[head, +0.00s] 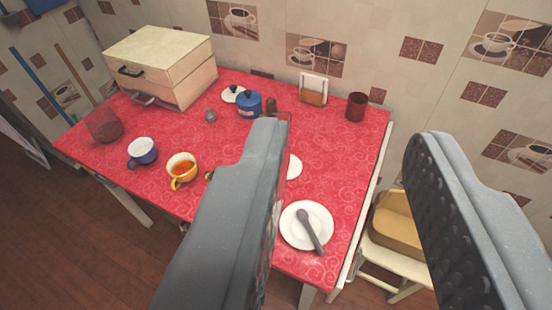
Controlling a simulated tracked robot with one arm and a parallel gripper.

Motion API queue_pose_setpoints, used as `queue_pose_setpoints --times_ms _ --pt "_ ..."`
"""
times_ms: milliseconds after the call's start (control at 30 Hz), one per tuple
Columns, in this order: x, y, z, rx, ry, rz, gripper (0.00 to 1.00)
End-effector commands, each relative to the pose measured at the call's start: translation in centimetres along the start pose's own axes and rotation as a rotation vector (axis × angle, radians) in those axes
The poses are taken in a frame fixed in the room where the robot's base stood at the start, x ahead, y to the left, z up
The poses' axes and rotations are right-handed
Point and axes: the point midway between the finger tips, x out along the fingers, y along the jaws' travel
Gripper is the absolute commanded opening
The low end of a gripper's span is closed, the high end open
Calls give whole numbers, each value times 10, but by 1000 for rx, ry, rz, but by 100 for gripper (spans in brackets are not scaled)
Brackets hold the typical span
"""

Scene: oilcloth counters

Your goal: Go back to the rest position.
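My gripper (345,165) is open, with its two grey fingers wide apart and nothing between them. It is in the air, in front of and above the table (225,115) with the red patterned oilcloth. The left finger covers part of the tabletop, including part of a small white plate (294,167). The right finger appears beyond the table's right edge, in front of the tiled wall.
A white plate with a grey spoon (308,227) lies near the front right. A yellow cup of tea (181,169), a blue mug (142,152), a blue pot (249,105), a dark red cup (356,106) and a cream box (160,62) stand there. A stool (395,263) is right.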

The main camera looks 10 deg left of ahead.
Motion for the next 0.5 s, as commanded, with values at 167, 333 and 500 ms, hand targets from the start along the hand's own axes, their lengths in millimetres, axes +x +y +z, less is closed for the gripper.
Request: queue_pose_setpoints --times_ms 167,333,500 --pt "-2 0 -9 0 1 1 34" --pt "-8 0 -35 0 1 1 34" --pt "-13 0 -56 0 1 1 34"
